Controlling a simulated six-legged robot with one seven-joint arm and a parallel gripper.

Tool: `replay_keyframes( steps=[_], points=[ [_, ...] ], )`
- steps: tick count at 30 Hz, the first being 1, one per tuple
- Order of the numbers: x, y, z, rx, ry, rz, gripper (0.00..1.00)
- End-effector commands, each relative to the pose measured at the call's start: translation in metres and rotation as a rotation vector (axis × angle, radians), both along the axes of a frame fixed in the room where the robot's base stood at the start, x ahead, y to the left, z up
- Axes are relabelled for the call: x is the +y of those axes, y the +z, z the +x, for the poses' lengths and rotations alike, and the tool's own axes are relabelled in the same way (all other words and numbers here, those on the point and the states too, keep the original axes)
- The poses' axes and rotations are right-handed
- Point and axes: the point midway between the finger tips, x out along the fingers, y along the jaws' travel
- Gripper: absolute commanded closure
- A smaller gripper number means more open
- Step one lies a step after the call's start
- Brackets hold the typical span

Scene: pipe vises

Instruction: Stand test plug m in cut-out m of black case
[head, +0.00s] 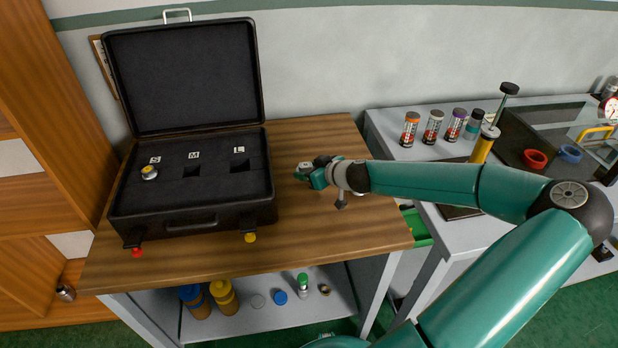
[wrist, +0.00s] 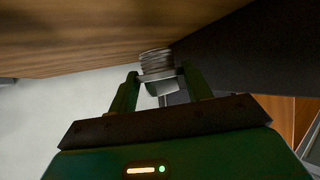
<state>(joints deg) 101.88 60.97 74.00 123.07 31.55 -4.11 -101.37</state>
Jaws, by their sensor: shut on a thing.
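The black case (head: 122,208) stands open on the wooden table. Its foam has three cut-outs labelled S, M and L. Cut-out M (head: 191,172) and cut-out L (head: 240,166) look empty and dark. A small plug with a yellow band (head: 149,172) stands in cut-out S. My gripper (head: 301,173) is right of the case, apart from it, above the table. In the wrist view my gripper (wrist: 158,79) is shut on a grey metal test plug (wrist: 156,59) with a ridged end. I cannot read a size mark on it.
The wooden table (head: 330,225) is clear around my gripper. The case's raised lid (head: 185,75) stands at the back. A grey bench (head: 385,122) with several capped bottles is on the right. Bottles and caps sit on the shelf (head: 260,318) below.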

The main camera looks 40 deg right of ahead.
Motion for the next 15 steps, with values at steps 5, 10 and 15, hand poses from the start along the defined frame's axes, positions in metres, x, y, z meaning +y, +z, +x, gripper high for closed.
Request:
replay_keyframes(
  steps=[5, 10, 15],
  points=[
    [0.001, -0.022, -0.001, -0.002, 0.0, 0.006, 0.76],
    [0.001, -0.028, -0.001, -0.001, 0.0, 0.001, 0.76],
    [0.001, -0.028, -0.001, -0.001, 0.001, 0.001, 0.76]
  ],
)
